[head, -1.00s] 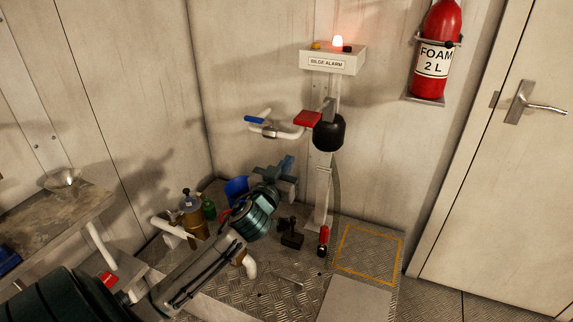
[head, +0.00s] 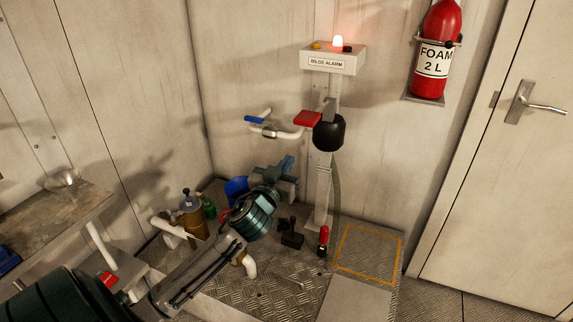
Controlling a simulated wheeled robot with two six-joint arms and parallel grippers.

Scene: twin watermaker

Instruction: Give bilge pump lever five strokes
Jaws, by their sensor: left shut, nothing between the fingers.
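A black rounded pump body (head: 328,133) is fixed to a pale upright post (head: 321,187) under the bilge alarm box. A grey bracket or lever part (head: 329,108) rises from its top, and a red flat piece (head: 307,118) sticks out to its left. I cannot tell which of these is the pump lever. A red-gripped upright handle (head: 323,236) with a black lower end stands near the post's foot. My left gripper (head: 288,171) is shut and empty, below and left of the pump body, apart from it. My right gripper is not in view.
The bilge alarm box (head: 332,60) has a lit red lamp (head: 338,43). A blue bucket (head: 237,189), brass canister (head: 193,216) and small black device (head: 291,235) crowd the floor. The yellow-outlined floor square (head: 370,231) is clear.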

